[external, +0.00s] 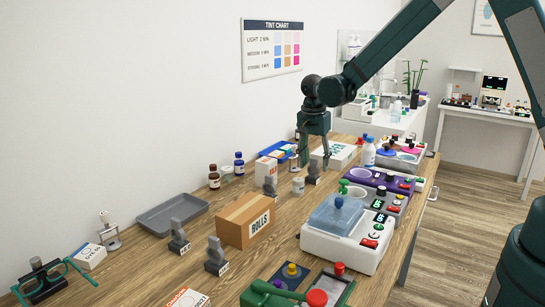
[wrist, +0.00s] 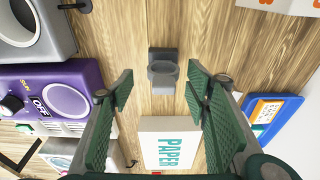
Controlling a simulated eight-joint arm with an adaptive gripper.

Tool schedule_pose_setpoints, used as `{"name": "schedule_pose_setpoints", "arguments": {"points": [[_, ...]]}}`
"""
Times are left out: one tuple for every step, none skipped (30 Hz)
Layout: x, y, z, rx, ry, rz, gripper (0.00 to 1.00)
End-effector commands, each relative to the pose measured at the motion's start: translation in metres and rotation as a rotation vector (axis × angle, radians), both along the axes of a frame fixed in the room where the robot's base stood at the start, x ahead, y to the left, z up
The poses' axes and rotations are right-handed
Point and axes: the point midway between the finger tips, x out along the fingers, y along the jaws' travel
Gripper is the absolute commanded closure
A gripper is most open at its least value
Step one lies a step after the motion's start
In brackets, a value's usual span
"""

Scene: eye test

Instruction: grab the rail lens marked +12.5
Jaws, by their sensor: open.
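Several grey upright pieces with small white tags stand on the wooden table; they may be the rail lenses, but no tag is readable, so I cannot tell which is +12.5. Two stand near the front, a left one (external: 178,238) and a right one (external: 215,257). A third (external: 270,187) stands behind the ROLLS box, and a fourth (external: 314,173) is just below my gripper (external: 313,164). In the wrist view a grey piece (wrist: 163,72), likely that fourth one, lies ahead between the spread fingers of my gripper (wrist: 160,88). The fingers are open, empty and apart from it.
A PAPER box (wrist: 168,142) lies close to that grey piece. A purple device (external: 372,179) and a white device with a blue lid (external: 345,245) line the right side. The ROLLS box (external: 235,212), a grey tray (external: 170,214) and bottles (external: 214,176) stand left.

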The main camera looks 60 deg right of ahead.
Motion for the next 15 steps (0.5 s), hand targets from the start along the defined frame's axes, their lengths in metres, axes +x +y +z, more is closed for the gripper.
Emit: {"name": "schedule_pose_setpoints", "arguments": {"points": [[0.000,0.000,0.000,0.000,0.000,0.000,0.52],[0.000,0.000,-0.001,0.000,0.000,0.000,0.52],[0.000,0.000,-0.001,0.000,0.000,0.000,0.52],[0.000,-0.001,-0.002,0.000,0.000,0.000,0.52],[0.001,-0.001,-0.004,0.000,0.000,0.000,0.52],[0.001,-0.001,-0.006,0.000,0.000,0.000,0.52],[0.002,-0.002,-0.008,0.000,0.000,0.000,0.52],[0.002,-0.002,-0.010,0.000,0.000,0.000,0.52],[0.003,-0.003,-0.013,0.000,0.000,0.000,0.52],[0.003,-0.003,-0.016,0.000,0.000,0.000,0.52],[0.004,-0.004,-0.019,0.000,0.000,0.000,0.52],[0.004,-0.005,-0.023,0.000,0.000,0.000,0.52],[0.004,-0.005,-0.026,0.000,0.000,0.000,0.52],[0.005,-0.006,-0.029,0.000,0.000,0.000,0.52],[0.005,-0.007,-0.033,0.000,0.000,0.000,0.52]]}}
